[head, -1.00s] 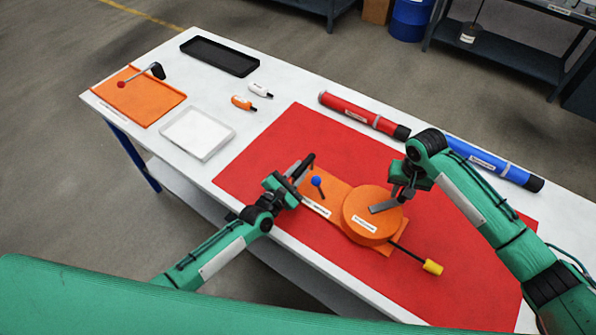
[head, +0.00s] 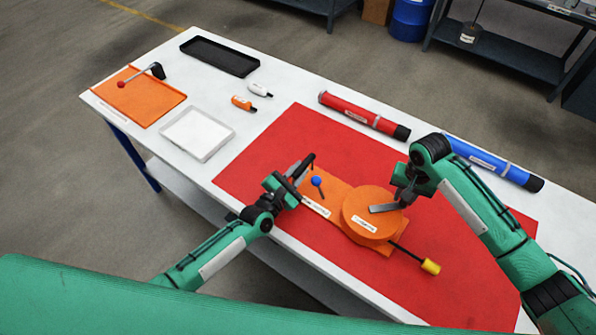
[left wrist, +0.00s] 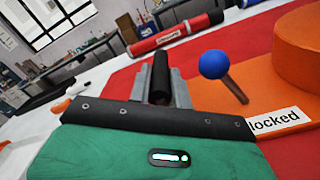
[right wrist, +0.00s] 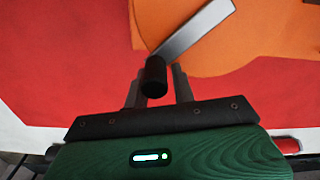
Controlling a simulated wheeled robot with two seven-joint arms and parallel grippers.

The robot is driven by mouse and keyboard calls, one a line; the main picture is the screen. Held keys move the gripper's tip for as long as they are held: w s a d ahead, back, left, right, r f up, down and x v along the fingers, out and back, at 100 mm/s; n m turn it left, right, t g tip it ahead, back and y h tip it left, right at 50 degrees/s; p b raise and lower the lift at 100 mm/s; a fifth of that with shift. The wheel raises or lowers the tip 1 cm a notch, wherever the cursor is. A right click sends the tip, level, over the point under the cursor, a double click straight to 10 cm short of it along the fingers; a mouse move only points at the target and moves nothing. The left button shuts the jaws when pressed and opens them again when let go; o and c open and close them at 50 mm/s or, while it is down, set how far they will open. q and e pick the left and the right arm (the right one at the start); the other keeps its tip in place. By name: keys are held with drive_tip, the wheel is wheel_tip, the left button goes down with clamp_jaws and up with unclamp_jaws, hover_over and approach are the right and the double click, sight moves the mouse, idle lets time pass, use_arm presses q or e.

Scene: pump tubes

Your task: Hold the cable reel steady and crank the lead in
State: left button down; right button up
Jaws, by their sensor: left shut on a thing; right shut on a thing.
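The orange cable reel has a round drum (head: 362,203) on an orange base plate (head: 335,194), lying on the red mat. A dark lead runs off it to a yellow end piece (head: 430,267) at lower right. My left gripper (head: 297,175) is shut on the black handle (left wrist: 160,72) at the base's left end. A blue-knobbed lever (left wrist: 214,64) stands beside it, near a label reading "locked" (left wrist: 274,122). My right gripper (head: 404,197) is shut on the black knob (right wrist: 155,76) of the grey crank arm (right wrist: 195,32) above the drum.
Red (head: 362,114) and blue (head: 490,161) tubes lie along the far edge. A white tray (head: 197,133), a black tray (head: 219,56), an orange panel with a lever (head: 140,100) and two small marker-like items stand to the left. The mat (head: 262,152) is bare around the reel.

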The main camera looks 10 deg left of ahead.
drive_tip(key=shift+s+d+f+m, duration=0.1)
drive_tip(key=shift+s+f+m, duration=0.1)
drive_tip(key=shift+s+m, duration=0.55)
drive_tip(key=shift+s, duration=0.15)
drive_tip(key=shift+s+m, duration=0.1)
drive_tip(key=shift+m, duration=0.15)
drive_tip(key=shift+r, duration=0.3)
clamp_jaws()
drive_tip(key=o, duration=1.3)
unclamp_jaws()
drive_tip(key=shift+w+d+r, duration=0.1)
drive_tip(key=shift+w, duration=0.1)
drive_tip(key=shift+r, duration=3.5)
